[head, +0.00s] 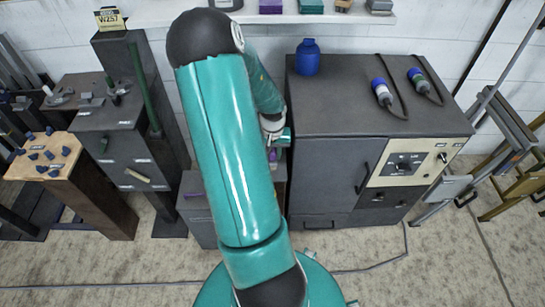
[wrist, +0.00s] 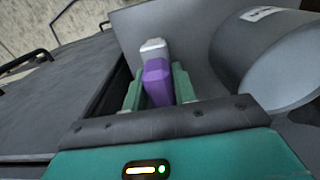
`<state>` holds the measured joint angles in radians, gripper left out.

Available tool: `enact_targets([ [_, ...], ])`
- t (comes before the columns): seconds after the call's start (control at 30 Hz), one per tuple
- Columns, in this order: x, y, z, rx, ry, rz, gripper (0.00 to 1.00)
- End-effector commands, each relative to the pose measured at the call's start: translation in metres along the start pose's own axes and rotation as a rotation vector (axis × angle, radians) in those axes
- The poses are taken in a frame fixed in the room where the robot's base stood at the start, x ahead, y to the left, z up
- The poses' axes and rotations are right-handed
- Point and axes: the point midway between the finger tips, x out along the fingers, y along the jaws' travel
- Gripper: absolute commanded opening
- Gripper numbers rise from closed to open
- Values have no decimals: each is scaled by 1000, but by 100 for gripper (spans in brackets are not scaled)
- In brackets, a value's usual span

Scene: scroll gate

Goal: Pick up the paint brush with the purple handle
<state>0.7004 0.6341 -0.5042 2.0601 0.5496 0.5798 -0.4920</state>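The paint brush shows in the wrist view as a block-like purple handle (wrist: 157,83) with a pale grey part (wrist: 153,48) beyond it. My gripper (wrist: 156,75) has its two green fingers on either side of the purple handle. The handle nearly fills the space between them; I cannot tell whether both fingers press on it. In the head view my gripper (head: 283,137) is beside the left side of the dark cabinet, mostly hidden behind my arm. A small purple patch (head: 272,155) shows just below it.
The dark cabinet (head: 345,150) stands close on the right, bearing a blue bottle (head: 308,57) and two corded tools. A grey cylinder (wrist: 270,60) with a white label lies close right in the wrist view. A wooden block table (head: 60,180) stands at left. Floor in front is mostly clear.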

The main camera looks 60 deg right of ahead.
Motion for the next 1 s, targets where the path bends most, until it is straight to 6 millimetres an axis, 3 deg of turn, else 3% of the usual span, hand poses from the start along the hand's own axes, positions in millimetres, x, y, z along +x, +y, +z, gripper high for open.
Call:
enact_targets([
  [0.03, 0, 0, 0, 0, 0, 0, 13],
  [0.1, 0, 0, 0, 0, 0, 0, 3],
  [0.53, -10, 0, -1, -2, 3, 0, 3],
  [0.7, -34, -1, -1, -3, 5, -1, 3],
  [1.0, -88, 19, 41, 0, 6, -4, 3],
])
